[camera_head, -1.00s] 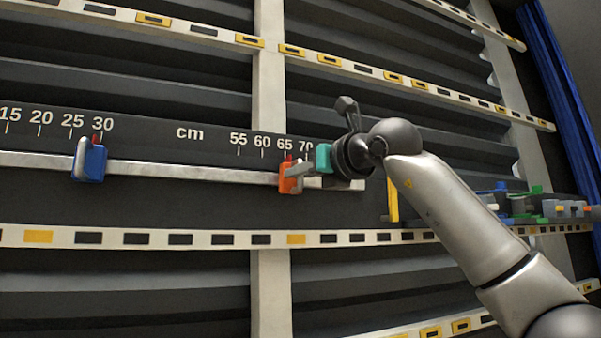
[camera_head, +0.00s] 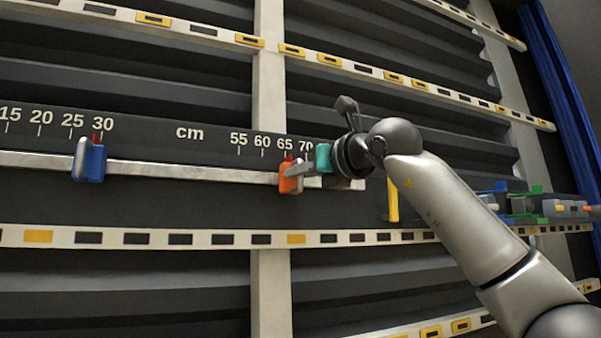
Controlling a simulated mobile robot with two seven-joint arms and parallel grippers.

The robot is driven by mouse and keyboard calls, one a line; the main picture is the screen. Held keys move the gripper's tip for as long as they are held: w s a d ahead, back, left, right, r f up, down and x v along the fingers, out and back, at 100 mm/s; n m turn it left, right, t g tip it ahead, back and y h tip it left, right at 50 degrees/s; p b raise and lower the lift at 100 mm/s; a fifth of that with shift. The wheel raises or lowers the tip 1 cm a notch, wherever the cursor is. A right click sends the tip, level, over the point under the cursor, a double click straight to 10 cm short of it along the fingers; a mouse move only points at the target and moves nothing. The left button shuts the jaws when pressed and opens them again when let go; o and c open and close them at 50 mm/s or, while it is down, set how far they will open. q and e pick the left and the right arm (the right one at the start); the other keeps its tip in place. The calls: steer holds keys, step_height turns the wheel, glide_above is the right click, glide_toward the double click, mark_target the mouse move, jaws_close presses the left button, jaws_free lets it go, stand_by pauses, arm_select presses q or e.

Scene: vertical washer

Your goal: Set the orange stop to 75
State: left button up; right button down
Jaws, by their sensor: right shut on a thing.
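The orange stop (camera_head: 290,178) sits on the metal rail (camera_head: 225,175) under the black cm scale (camera_head: 189,133). Its red pointer stands close to the 65 mark. My right gripper (camera_head: 303,168) comes from the right and is shut on the orange stop at its right side. A teal part shows between the fingers and the dark wrist. The wrist hides the scale to the right of 70, so the 75 mark is not visible. My left gripper is not in view.
A blue stop (camera_head: 90,161) with a red pointer sits on the same rail near 30. The rail between the two stops is clear. A yellow bar (camera_head: 393,199) hangs below my right wrist. Grey parts with green and blue pieces (camera_head: 520,203) stand at the far right.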

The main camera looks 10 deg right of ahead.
steer(key=w+d+p, duration=0.1)
steer(key=d+p, duration=0.3)
steer(key=d, duration=0.6)
steer(key=shift+w+r, duration=0.15)
steer(key=shift+w, duration=0.25)
steer(key=c, duration=1.2)
jaws_free()
steer(key=shift+o, duration=0.2)
steer(key=b+v, duration=0.5)
steer(key=v, duration=1)
steer(key=shift+s+b, duration=0.15)
steer(key=shift+b, duration=0.25)
